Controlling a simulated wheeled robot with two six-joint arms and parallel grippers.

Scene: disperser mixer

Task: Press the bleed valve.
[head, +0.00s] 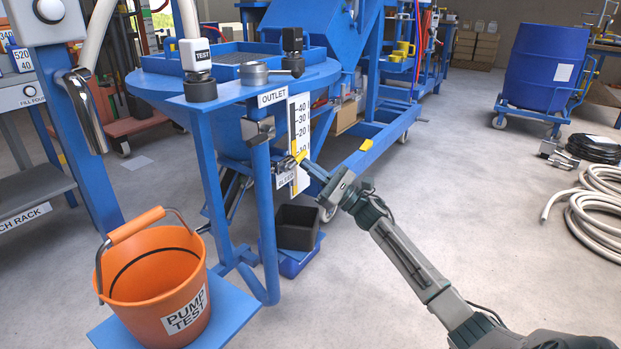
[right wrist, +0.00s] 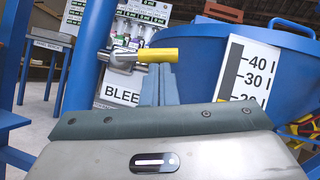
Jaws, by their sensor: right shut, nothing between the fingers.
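The bleed valve has a yellow handle (right wrist: 158,55) on a metal body (right wrist: 122,58) in the right wrist view. The handle lies level, pointing right. In the head view its yellow handle (head: 301,156) is small, beside the BLEED label (head: 285,181) on the blue stand. My right gripper (head: 305,164) reaches in from the lower right, at the handle. In the right wrist view its shut, empty fingers (right wrist: 159,72) end right at the handle's lower edge. I cannot tell whether they touch it. My left gripper is out of view.
A white level scale (head: 300,130) stands just behind the valve. A blue pipe (head: 265,220) runs down left of it. An orange bucket (head: 155,285) sits on a blue shelf at lower left. A black bin (head: 298,227) stands below.

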